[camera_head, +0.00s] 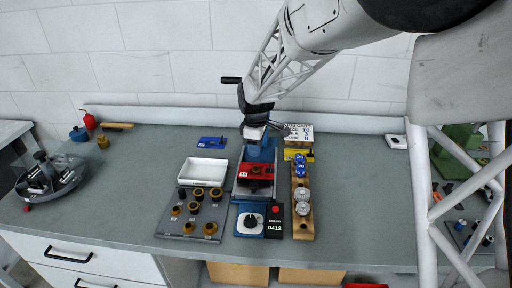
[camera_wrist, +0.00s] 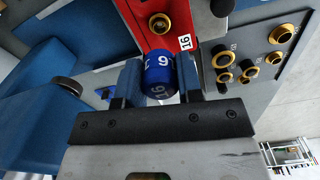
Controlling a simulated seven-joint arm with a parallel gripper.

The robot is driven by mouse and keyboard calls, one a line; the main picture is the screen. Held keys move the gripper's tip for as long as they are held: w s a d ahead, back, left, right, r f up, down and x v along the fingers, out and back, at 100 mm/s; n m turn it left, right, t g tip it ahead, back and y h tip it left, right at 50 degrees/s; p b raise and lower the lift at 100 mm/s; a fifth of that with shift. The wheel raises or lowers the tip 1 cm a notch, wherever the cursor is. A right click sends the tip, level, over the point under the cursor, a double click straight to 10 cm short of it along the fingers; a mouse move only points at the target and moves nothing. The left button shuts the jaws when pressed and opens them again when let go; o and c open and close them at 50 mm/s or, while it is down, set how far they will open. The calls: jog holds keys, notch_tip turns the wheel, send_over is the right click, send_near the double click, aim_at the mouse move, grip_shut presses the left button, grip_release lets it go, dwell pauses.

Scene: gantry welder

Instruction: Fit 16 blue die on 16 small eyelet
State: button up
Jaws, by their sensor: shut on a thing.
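My gripper (camera_wrist: 159,80) is shut on a blue die (camera_wrist: 159,85) marked 16, seen in the wrist view between its two fingers. Just beyond the die is a red block (camera_wrist: 180,12) with a 16 label and a brass round part (camera_wrist: 159,23) in its face. The die's far end is close to the red block; I cannot tell if they touch. In the head view my gripper (camera_head: 256,132) is above the back of the blue press (camera_head: 262,152), and the red block (camera_head: 256,171) sits on that press. The held die is not clear there.
A grey board (camera_head: 176,236) with several brass and dark eyelets stands left of the press, with a white tray (camera_head: 204,171) behind it. A wooden rack (camera_head: 302,233) on the right holds blue dies (camera_head: 300,166) and silver cylinders (camera_head: 303,202).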

jog(key=shift+f, duration=0.1)
send_over(256, 170)
jog(key=shift+f, duration=2.55)
jog(key=shift+f, duration=0.55)
jog(key=o, duration=1.1)
jog(key=shift+c, duration=0.2)
jog(key=shift+r, duration=0.1)
jog(key=shift+r, duration=3.8)
jog(key=shift+s+r, duration=0.1)
